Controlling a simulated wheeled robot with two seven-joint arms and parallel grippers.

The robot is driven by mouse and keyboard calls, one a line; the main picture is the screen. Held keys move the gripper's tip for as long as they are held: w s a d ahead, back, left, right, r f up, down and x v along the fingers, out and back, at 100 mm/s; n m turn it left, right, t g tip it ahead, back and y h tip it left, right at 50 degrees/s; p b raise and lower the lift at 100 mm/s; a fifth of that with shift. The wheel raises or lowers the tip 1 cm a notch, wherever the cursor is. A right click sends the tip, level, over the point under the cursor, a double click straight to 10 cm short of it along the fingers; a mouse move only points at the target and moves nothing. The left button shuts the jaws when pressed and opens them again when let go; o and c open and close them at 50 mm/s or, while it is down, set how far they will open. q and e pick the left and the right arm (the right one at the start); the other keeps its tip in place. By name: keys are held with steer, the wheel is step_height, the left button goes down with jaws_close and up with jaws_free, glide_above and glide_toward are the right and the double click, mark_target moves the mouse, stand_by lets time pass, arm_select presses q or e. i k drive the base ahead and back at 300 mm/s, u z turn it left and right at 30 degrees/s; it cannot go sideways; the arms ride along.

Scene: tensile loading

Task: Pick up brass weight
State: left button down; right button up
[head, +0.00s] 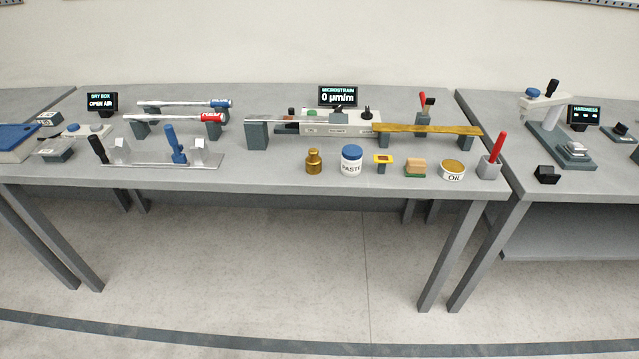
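The brass weight (314,162) stands upright near the front edge of the middle table. It is a small gold-brown cylinder with a narrower knob on top. A white paste jar (351,161) with a blue lid stands just to its right, with a small gap between them. Nothing covers the weight in the head view. Neither of my grippers shows in this view.
Right of the paste jar are a small yellow-topped stand (383,162), a wood-topped block (415,168), an oil tin (452,170) and a red-handled tool in a holder (491,158). Behind, a brass bar (428,129) spans supports. Left of the weight the tabletop (262,172) is clear.

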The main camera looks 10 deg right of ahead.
mark_target(314, 162)
steer(key=u, duration=0.8)
steer(key=i, duration=1)
steer(key=z, duration=0.4)
